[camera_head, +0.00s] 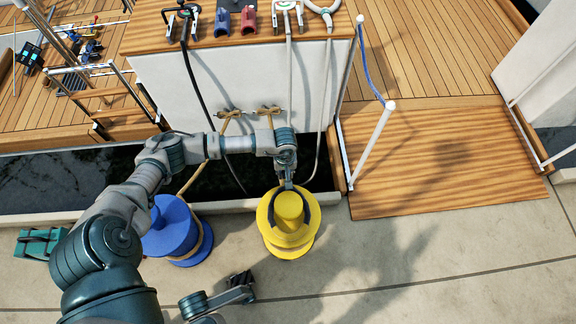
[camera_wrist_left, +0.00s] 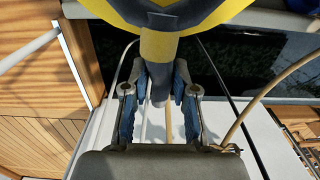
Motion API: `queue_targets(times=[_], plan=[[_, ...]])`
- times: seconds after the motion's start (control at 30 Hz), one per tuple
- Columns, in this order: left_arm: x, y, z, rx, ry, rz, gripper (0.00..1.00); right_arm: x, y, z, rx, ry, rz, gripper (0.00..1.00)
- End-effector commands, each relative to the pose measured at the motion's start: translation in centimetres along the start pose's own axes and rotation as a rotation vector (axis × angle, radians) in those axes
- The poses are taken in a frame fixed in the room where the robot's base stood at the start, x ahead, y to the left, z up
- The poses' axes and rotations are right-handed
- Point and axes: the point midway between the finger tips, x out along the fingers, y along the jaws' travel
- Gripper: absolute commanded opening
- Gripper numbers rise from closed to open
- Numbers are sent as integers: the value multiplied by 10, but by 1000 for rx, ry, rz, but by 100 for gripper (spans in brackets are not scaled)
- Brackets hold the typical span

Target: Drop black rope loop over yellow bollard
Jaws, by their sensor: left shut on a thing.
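The yellow bollard (camera_head: 289,208) stands on the quay near the middle of the head view. The black rope loop (camera_head: 309,214) shows as a dark arc around its upper post. My left gripper (camera_head: 288,184) is at the water side of the bollard, shut on the loop's thick grey end, which shows between the fingers (camera_wrist_left: 159,85). Whether the loop rests on the bollard's flange I cannot tell. My right gripper (camera_head: 241,283) is low over the quay, its jaws too small to read.
A blue bollard (camera_head: 170,230) with tan rope stands left of the yellow one. A green cleat-like block (camera_head: 40,243) lies farther left. The wooden gangway (camera_head: 430,160) and its rail post (camera_head: 372,143) are at the right. Dark water (camera_head: 60,180) lies beyond the quay edge.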

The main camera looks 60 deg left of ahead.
Motion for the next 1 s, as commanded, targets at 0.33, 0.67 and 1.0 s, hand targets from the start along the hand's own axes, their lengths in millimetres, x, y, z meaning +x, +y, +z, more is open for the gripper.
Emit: queue_targets(times=[0.33,0.67,1.0], plan=[[1,0,0,0,0,1,0,0,0,2,0,-1,-2,0],[2,0,0,0,0,1,57,-1,0,2,0,-3,-2,0],[-29,1,-2,1,3,4,57,-1,-1,-1,0,-2,-4,0]])
